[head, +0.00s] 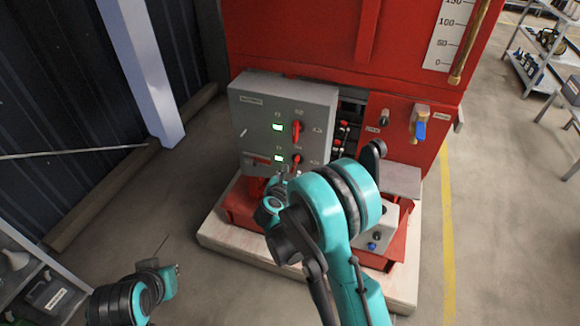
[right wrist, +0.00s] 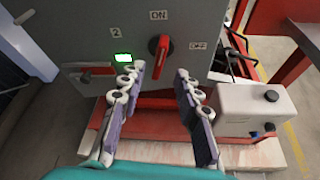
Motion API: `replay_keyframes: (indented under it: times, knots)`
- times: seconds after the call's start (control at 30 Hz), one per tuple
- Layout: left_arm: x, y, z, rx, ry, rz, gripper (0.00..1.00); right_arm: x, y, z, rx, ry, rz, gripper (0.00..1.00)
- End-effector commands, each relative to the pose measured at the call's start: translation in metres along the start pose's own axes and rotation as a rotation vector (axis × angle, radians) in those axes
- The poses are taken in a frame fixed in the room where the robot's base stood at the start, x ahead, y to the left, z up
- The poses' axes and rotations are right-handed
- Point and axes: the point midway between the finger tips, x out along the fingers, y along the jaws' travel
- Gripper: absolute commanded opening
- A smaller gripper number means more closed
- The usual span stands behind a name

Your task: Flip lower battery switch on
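The lower battery switch (head: 297,160) is a red rotary handle on the front of a grey control box (head: 262,102), below a similar upper switch (head: 297,130). In the right wrist view the lower switch (right wrist: 159,48) points roughly up and down, with ON above it and OFF to its right. My right gripper (right wrist: 160,75) is open and empty, its fingertips apart on either side below the switch, and not visibly touching it. In the head view my right arm partly hides this gripper. My left arm (head: 130,300) shows at the lower left; its fingers are not clear.
Green displays (head: 278,127) glow beside the switches. A red pump frame (head: 330,40) stands behind, on a pale plinth (head: 225,240). A white box (right wrist: 250,107) sits right of my gripper. A blue-handled valve (head: 420,128) is further right. Floor on the left is clear.

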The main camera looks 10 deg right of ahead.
Motion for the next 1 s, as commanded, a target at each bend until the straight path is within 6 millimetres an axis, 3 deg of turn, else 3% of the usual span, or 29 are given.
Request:
replay_keyframes:
  times: [0.4, 0.77, 0.9, 1.0]
  knots:
    - [0.016, 0.0, 0.012, 0.0, 0.0, 0.0, 0.0, 0.063, 0.0, 0.0, -0.003, -0.002, 0.001, 0.33]
    - [0.017, 0.0, 0.012, 0.0, 0.0, 0.0, 0.0, 0.07, 0.0, 0.002, -0.005, -0.003, 0.002, 0.33]
    - [0.017, 0.0, 0.012, 0.0, 0.0, 0.0, 0.0, 0.07, 0.001, 0.002, -0.005, -0.003, 0.002, 0.01]
    - [0.017, 0.0, 0.012, 0.0, 0.0, 0.0, 0.0, 0.07, 0.001, 0.002, -0.005, -0.003, 0.002, 0.0]
